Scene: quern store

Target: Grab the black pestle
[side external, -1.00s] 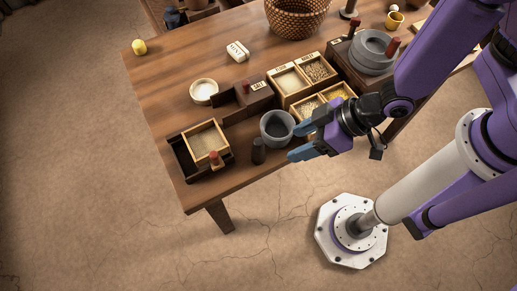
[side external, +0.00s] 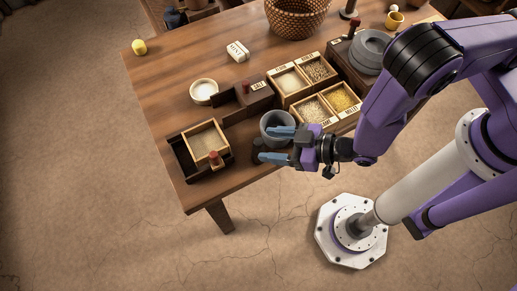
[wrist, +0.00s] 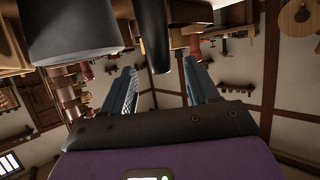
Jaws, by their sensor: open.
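The black pestle (side external: 257,146), a short dark cylinder, stands upright near the table's front edge beside the grey mortar (side external: 268,128). My gripper (side external: 265,144) is open, its blue fingers pointing left at the pestle and partly hiding it and the mortar in the side view. In the wrist view the dark pestle (wrist: 153,32) shows between the two fingers of my gripper (wrist: 159,67), with gaps on both sides. I cannot tell how far it is inside the jaws. The mortar (wrist: 75,32) is large at upper left there.
A wooden tray (side external: 207,137) with a red-knobbed piece lies left of the pestle. A grey quern (side external: 371,50) is at the back right.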

